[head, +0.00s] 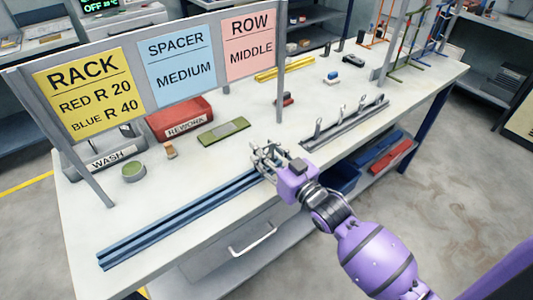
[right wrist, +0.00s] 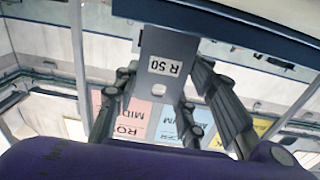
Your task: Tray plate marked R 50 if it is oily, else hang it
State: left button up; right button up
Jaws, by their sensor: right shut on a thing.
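The plate marked R 50 (right wrist: 165,42) is a flat grey plate with a white label and a small hole, and it shows upside down in the right wrist view. My right gripper (right wrist: 160,100) is shut on it, with fingers on both sides. No clear oily patch shows on the face in view. In the head view my right gripper (head: 264,156) is above the table's front part, near the end of the blue rails; the plate cannot be made out there. A grey WASH tray (head: 103,160) and a red REWORK tray (head: 180,118) stand behind. My left gripper is not in view.
Long blue rails (head: 180,222) lie along the front edge. A grey rail with upright hooks (head: 345,125) lies right of the gripper. A sign board (head: 140,70) on posts spans the back left. Coloured wire racks (head: 410,40) stand far right. A green-grey block (head: 223,131) lies mid-table.

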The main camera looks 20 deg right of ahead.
notch_tip(320, 180, up, 3)
jog(key=shift+f, duration=0.1)
jog(key=s+a+r, duration=0.9)
jog(key=s, duration=0.1)
jog(key=shift+a+r, duration=0.3)
jog(key=shift+a, duration=0.05)
jog(key=shift+s, duration=0.1)
